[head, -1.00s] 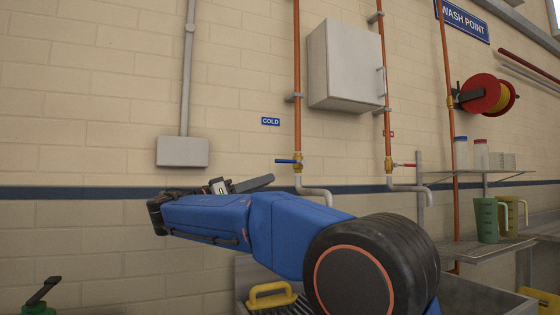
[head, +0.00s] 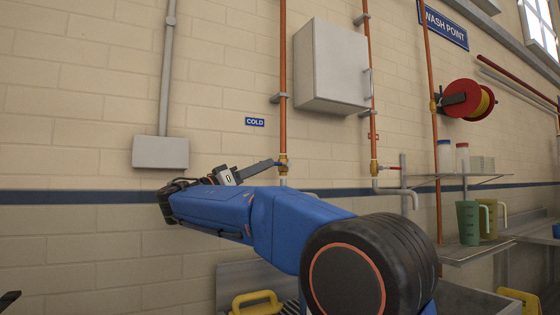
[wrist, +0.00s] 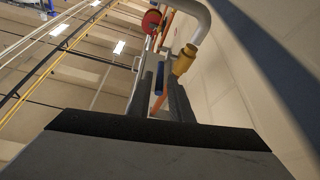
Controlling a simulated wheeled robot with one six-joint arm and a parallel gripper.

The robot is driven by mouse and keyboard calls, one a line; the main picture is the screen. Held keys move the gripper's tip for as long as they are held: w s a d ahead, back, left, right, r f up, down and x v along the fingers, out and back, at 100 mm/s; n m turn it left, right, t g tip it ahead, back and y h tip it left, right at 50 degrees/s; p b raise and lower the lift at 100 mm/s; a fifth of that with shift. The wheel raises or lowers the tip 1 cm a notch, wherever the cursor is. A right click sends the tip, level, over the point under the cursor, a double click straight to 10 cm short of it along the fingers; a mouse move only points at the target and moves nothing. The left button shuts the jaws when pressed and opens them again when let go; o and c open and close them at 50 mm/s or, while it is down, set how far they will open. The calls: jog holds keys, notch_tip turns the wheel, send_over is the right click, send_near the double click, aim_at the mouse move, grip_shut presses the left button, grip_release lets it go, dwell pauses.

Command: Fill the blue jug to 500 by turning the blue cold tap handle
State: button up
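The cold tap (head: 283,166) is a brass valve on a copper pipe below the COLD sign (head: 255,122). Its blue handle (wrist: 160,78) shows in the wrist view, lying between my two dark fingers, beside the brass valve body (wrist: 185,60). My gripper (head: 266,167) is raised at the tap, its fingers reaching the handle area and covering the handle in the head view. The fingers look apart, with a gap beside the handle; I cannot tell whether they touch it. No blue jug is clearly seen; the area under the tap is hidden by my arm.
A red-handled tap (head: 377,167) is to the right. A grey cabinet (head: 330,68) hangs above. A green jug (head: 467,222) and an olive jug (head: 491,216) stand on a shelf. A yellow-handled item (head: 255,303) is low by the sink. A blue object (head: 556,231) is cut off at right.

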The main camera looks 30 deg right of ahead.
aim_at(280, 163)
jog(key=shift+x, duration=3.6)
grip_shut()
